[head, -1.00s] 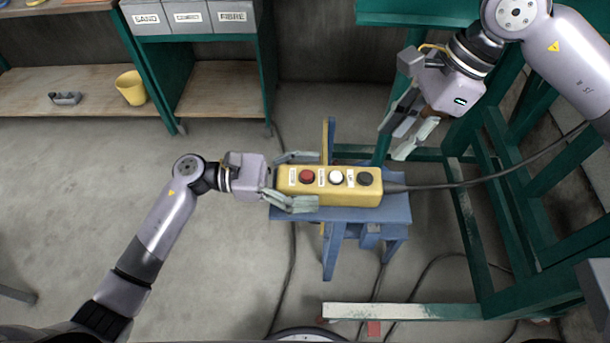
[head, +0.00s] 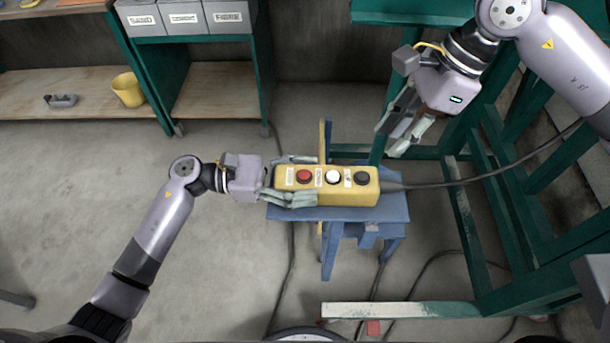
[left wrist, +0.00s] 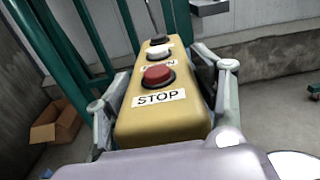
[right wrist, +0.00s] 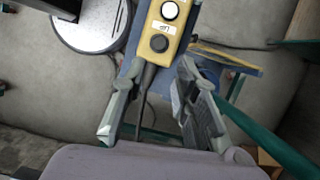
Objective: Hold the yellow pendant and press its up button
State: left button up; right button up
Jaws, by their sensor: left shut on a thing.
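The yellow pendant (head: 326,196) lies flat on a small blue stool (head: 372,214). It has a red button (head: 304,176) labelled STOP, a white button (head: 333,177) and a black button (head: 361,179). In the right wrist view the black button (right wrist: 159,44) has the UP label next to it. My left gripper (head: 292,179) is shut on the pendant's STOP end, one finger along each long side. In the left wrist view the pendant (left wrist: 160,122) runs between both fingers. My right gripper (head: 402,127) is open and empty, above and right of the black button, apart from the pendant.
A cable (head: 470,183) runs from the pendant's right end past a green frame (head: 468,235). Labelled grey bins (head: 185,17) and a yellow cup (head: 128,89) stand on shelves at upper left. The floor at left is mostly clear.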

grip_shut()
dwell(1.4)
